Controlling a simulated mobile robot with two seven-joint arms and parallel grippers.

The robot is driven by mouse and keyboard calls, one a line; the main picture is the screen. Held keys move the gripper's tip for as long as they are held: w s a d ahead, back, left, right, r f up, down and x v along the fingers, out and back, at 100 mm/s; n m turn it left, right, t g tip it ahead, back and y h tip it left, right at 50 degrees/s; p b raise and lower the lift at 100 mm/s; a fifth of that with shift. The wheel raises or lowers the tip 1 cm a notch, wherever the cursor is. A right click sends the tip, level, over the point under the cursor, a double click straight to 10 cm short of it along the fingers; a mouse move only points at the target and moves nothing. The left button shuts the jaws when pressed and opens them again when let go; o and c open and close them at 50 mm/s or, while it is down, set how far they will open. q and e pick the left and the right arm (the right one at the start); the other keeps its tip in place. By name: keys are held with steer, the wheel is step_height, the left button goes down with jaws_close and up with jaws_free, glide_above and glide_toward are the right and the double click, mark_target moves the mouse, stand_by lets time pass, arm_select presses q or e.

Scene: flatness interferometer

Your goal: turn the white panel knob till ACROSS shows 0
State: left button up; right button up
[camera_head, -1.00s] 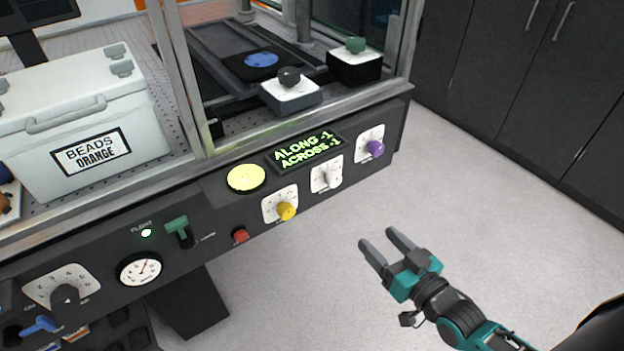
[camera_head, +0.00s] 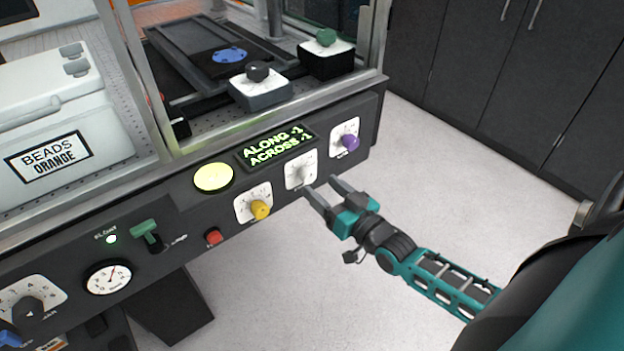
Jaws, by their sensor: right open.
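The white panel knob (camera_head: 303,172) sits on a white dial plate on the dark front panel, between the yellow knob (camera_head: 260,209) and the purple knob (camera_head: 350,142). The green-lit display (camera_head: 276,147) above it reads ALONG -1 and ACROSS -1, though the signs are small. My right gripper (camera_head: 325,190) is open and empty, its fingertips just below and to the right of the white knob, pointing at the panel. I cannot tell whether a fingertip touches the plate. My left gripper is not in view.
A round yellow-lit disc (camera_head: 213,177), a red button (camera_head: 213,236), a green lever (camera_head: 146,230) and a gauge (camera_head: 108,277) lie left along the panel. A white BEADS ORANGE box (camera_head: 62,118) stands at the left. Floor at the right is clear up to dark cabinets.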

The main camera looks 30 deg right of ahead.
mark_target(311, 178)
steer(key=w, duration=0.4)
steer(key=shift+w+a, duration=0.1)
steer(key=shift+a, duration=0.1)
steer(key=shift+w, duration=0.2)
steer(key=shift+c, duration=0.4)
steer(key=c, duration=1)
steer(key=shift+o, duration=0.2)
